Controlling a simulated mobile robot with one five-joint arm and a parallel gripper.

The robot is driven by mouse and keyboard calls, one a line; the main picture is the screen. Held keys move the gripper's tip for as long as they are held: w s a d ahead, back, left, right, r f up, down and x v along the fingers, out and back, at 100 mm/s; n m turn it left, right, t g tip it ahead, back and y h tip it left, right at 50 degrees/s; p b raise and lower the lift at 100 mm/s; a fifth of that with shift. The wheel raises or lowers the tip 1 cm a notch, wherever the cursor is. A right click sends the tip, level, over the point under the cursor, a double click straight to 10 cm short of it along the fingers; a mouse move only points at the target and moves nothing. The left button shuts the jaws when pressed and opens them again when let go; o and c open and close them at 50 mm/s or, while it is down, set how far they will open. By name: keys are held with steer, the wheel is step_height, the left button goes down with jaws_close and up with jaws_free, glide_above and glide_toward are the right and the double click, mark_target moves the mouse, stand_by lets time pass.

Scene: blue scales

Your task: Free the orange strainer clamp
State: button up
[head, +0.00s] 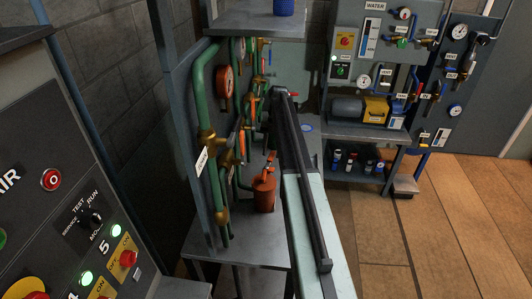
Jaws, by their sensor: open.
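An orange-brown strainer pot (264,194) stands upright low beside the green pipework, left of my arm. An orange clamp lever (271,163) rises above its top; whether it is latched is too small to tell. My arm reaches away from the camera, past the right side of the pot. My gripper (273,110) is at its far end, open, beyond and above the pot and apart from the clamp. Its fingers are dark and small, and partly lost against the pipes behind.
Green pipes (200,110) with brass fittings, a red gauge (225,82) and several orange handles stand close left of my arm. A grey bench (240,238) lies below. A control panel (75,215) fills the left foreground.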

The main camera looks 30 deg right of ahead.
mark_target(273, 159)
step_height(273, 159, up, 5)
steer(key=p, duration=0.5)
steer(key=s, duration=0.2)
steer(key=s+a+f+b, duration=0.1)
steer(key=s+a+r+p, duration=0.1)
steer(key=s+a, duration=0.3)
steer(key=s, duration=0.8)
steer(key=shift+s, duration=0.15)
